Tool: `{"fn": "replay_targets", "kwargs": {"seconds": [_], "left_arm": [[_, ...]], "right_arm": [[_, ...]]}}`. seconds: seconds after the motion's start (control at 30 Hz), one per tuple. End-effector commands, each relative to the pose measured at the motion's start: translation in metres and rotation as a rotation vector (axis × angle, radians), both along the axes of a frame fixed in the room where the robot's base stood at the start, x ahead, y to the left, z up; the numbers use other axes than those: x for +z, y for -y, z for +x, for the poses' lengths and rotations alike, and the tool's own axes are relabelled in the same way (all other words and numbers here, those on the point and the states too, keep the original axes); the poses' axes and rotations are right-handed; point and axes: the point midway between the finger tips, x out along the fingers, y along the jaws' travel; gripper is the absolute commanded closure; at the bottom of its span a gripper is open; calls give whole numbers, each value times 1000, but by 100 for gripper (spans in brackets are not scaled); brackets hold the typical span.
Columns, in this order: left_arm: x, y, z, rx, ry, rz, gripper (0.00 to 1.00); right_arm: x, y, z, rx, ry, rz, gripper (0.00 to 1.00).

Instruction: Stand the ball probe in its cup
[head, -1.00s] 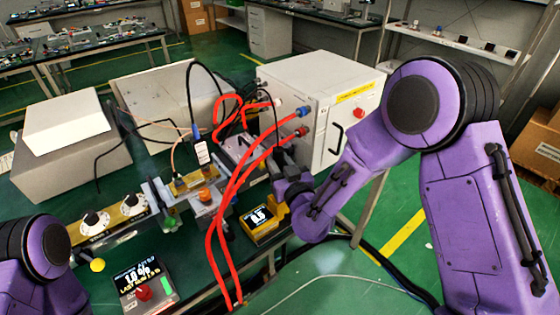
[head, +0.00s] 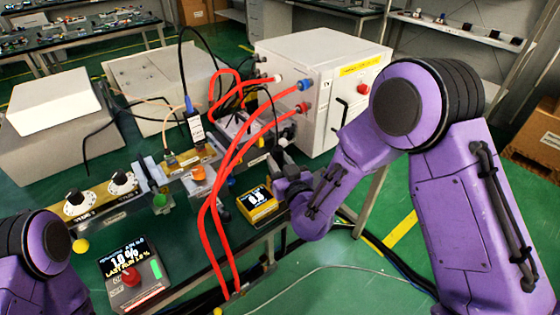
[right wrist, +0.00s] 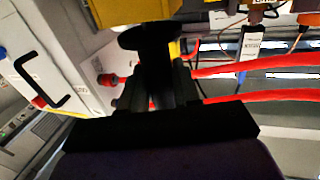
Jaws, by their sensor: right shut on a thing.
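A yellow meter-like body with a lit display (head: 258,205) is at my right gripper (head: 288,186), beside the bench's right side; I take it to be part of the ball probe. In the right wrist view the right gripper (right wrist: 158,88) is shut on a black handle with a round disc (right wrist: 150,36), and yellow body (right wrist: 130,10) shows beyond it. I cannot make out a ball tip on it. A yellow ball (head: 80,246) shows at the lower left, apart from this gripper. I cannot tell which thing is the cup. My left gripper is out of view.
Red hoses (head: 207,215) arch from the white cabinet (head: 318,75) down past the yellow meter's left. A box with a red knob (head: 131,277), an orange knob (head: 198,174) and dial panel (head: 98,198) crowd the bench.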

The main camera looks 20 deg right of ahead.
Motion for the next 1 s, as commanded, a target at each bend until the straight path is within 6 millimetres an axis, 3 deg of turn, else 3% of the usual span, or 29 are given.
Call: {"fn": "replay_targets", "kwargs": {"seconds": [0.17,0.2,0.27,0.63,1.0], "left_arm": [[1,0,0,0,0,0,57],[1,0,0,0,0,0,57],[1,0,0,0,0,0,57],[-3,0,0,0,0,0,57],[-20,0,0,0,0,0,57]], "right_arm": [[1,0,0,0,1,0,100],[1,0,0,0,1,0,59],[1,0,0,0,1,0,39],[-1,0,-8,1,-1,-1,39],[1,7,-88,2,-1,-2,39]]}}
